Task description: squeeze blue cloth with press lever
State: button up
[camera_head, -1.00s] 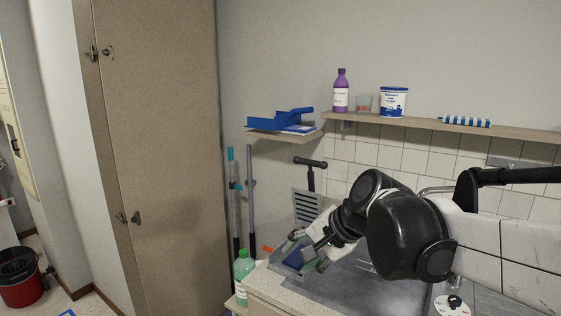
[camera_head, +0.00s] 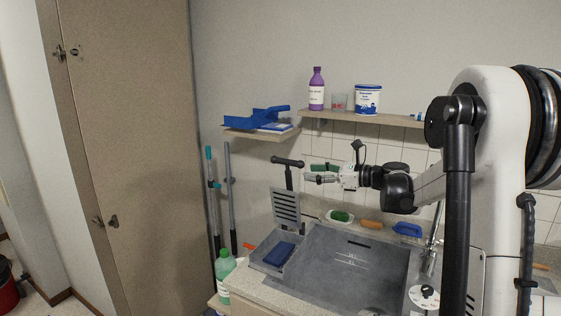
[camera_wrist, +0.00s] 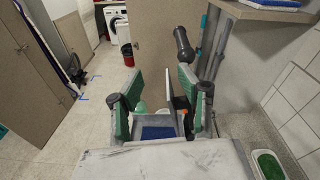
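The blue cloth (camera_head: 279,253) lies in the grey press tray (camera_head: 262,266) at the left of the sink unit. It also shows low in the wrist view (camera_wrist: 158,132). The press lever (camera_head: 287,161) has a dark crossbar handle and stands raised, with its slotted plate (camera_head: 286,208) tilted up behind the tray. My gripper (camera_head: 312,173) is level with the handle and just right of it, pointing left. In the wrist view my gripper (camera_wrist: 161,76) has its green-padded fingers apart and nothing between them in its grasp. The handle (camera_wrist: 183,45) appears beyond the right finger.
A green bottle (camera_head: 223,268) stands left of the tray. A shelf (camera_head: 262,134) with a blue dustpan is above left. Brushes (camera_head: 372,224) lie behind the sink. The sink basin (camera_head: 350,270) is clear.

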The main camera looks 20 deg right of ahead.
jog(key=m+t, duration=0.1)
jog(key=m, duration=0.1)
send_near(289, 163)
jog(key=d, duration=0.2)
jog(key=shift+y, duration=0.3)
jog(key=p+x, duration=0.1)
jog(key=x, duration=0.3)
jog(key=p+x, duration=0.1)
jog(key=x, duration=0.8)
jog(key=shift+s+f+p, duration=0.1)
jog(key=shift+f+p, duration=0.2)
jog(key=shift+p, duration=0.1)
grip_shut()
